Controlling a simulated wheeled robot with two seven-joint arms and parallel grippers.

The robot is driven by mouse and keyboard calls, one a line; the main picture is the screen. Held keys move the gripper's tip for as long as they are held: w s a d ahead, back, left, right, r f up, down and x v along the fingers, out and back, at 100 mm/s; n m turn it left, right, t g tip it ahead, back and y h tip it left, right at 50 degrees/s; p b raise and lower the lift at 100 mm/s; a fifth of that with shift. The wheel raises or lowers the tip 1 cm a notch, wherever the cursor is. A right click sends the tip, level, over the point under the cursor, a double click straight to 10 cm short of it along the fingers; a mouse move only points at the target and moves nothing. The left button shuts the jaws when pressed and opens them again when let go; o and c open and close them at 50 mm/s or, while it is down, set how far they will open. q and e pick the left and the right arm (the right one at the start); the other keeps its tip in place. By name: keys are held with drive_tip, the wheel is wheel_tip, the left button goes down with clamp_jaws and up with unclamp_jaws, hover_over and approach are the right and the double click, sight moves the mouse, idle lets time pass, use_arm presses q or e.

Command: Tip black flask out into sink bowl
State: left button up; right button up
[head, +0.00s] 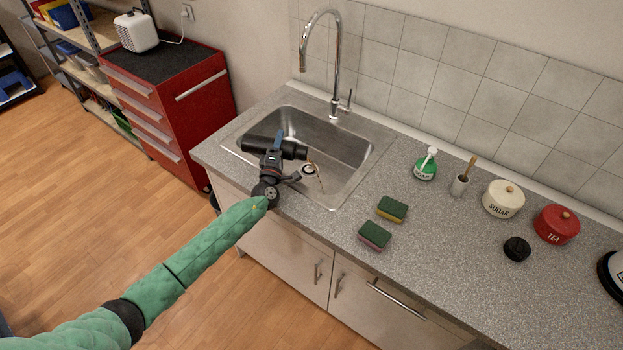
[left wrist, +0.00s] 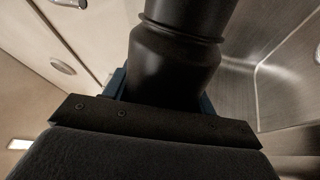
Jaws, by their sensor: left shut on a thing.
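The black flask (head: 255,144) lies on its side in the air over the left part of the steel sink bowl (head: 347,150). My left gripper (head: 275,147) is shut around its middle. The flask's right end points over the bowl, and a thin brown stream falls from it close to the drain (head: 308,169). In the left wrist view the flask (left wrist: 175,62) rises large and dark from between the blue-edged fingers (left wrist: 163,88). The flask's inside is hidden. My right gripper is not in view.
A chrome tap (head: 338,70) arches behind the sink. Two sponges, one green and yellow (head: 392,209) and one green and pink (head: 374,236), lie right of it. Soap (head: 425,168), a sugar jar (head: 503,199), a tea jar (head: 556,225) and a black cap (head: 516,249) stand farther right.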

use_arm(q)
drive_tip(key=shift+a+m, duration=0.3)
drive_tip(key=shift+a, duration=0.2)
drive_tip(key=shift+w+a+m+h, duration=0.3)
drive_tip(key=shift+m+h, duration=0.1)
drive_tip(key=shift+m, duration=0.3)
drive_tip(key=shift+f+m, duration=0.1)
drive_tip(key=shift+m, duration=0.2)
